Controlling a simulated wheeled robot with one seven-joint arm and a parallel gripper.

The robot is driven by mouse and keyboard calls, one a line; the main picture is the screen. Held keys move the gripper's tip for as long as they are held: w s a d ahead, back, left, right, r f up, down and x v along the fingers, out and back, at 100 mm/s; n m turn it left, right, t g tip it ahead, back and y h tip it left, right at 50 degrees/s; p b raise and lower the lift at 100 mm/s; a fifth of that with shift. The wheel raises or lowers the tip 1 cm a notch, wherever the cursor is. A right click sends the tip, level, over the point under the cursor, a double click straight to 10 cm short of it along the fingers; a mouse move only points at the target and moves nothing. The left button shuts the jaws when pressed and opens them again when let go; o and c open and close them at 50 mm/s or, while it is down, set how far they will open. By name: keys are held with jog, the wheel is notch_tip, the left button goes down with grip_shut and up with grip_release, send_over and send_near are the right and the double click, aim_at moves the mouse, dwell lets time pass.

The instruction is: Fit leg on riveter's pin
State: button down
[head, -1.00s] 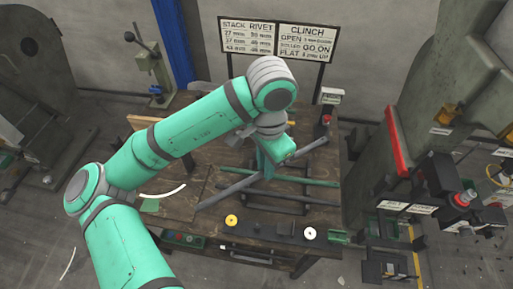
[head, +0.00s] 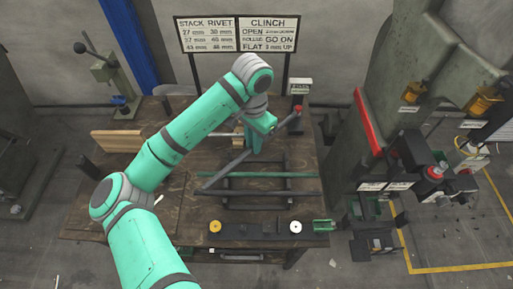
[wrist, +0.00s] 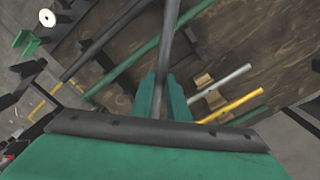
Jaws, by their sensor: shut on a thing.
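My gripper (head: 256,143) is shut on a dark grey bar, the leg (head: 226,173), over the workbench. The leg slants from lower left to upper right in the head view. In the wrist view the leg (wrist: 167,45) passes between the green fingers (wrist: 160,98) and runs toward the top edge. A large grey-green press (head: 345,140) with a red strip stands to the right of the bench, apart from the leg. I cannot make out a riveter's pin for certain. A small red-topped post (head: 298,112) stands at the bench's far right, close to the leg's upper end.
A green bar (head: 295,175) and dark bars (head: 245,206) lie below the leg on the bench (head: 180,205). Silver (wrist: 228,80) and yellow (wrist: 240,103) rods rest on small wooden blocks. A lever press (head: 115,75) stands behind left. Signboards (head: 235,35) stand behind the bench.

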jog(key=shift+w+d+f, duration=0.55)
jog(key=shift+w+f, duration=0.15)
jog(key=shift+f, duration=0.2)
jog(key=shift+w+f, duration=0.15)
jog(key=shift+f, duration=0.7)
jog(key=shift+w+f, duration=0.1)
jog(key=shift+f, duration=0.75)
jog(key=shift+d+f, duration=0.1)
jog(key=shift+f, duration=0.35)
jog(key=shift+f, duration=0.2)
jog(key=c, duration=1.7)
grip_release()
jog(key=shift+s, duration=0.1)
jog(key=shift+r, duration=0.15)
